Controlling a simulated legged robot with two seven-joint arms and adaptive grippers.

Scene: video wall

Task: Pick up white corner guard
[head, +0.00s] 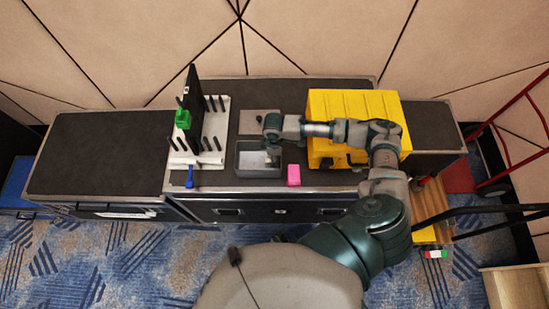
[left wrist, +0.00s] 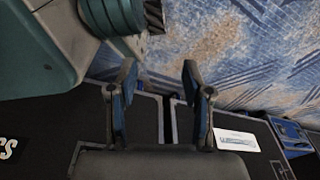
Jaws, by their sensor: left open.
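A grey open bin (head: 258,173) sits on the middle case in the head view. A pale, light-coloured piece (head: 251,159) shows inside it; it may be the white corner guard, but it is too small to tell its shape. My right gripper (head: 272,153) points down over the right part of the bin. It hides part of the inside, and its fingers are too small to tell open from shut. My left gripper (left wrist: 157,75) shows only in the left wrist view, open and empty, with its fingers apart.
A white peg rack (head: 211,130) with a black panel and green clip stands left of the bin. A pink block (head: 293,175) lies right of it, near the front edge. A yellow crate (head: 335,105) stands further right. The case top at far left is clear.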

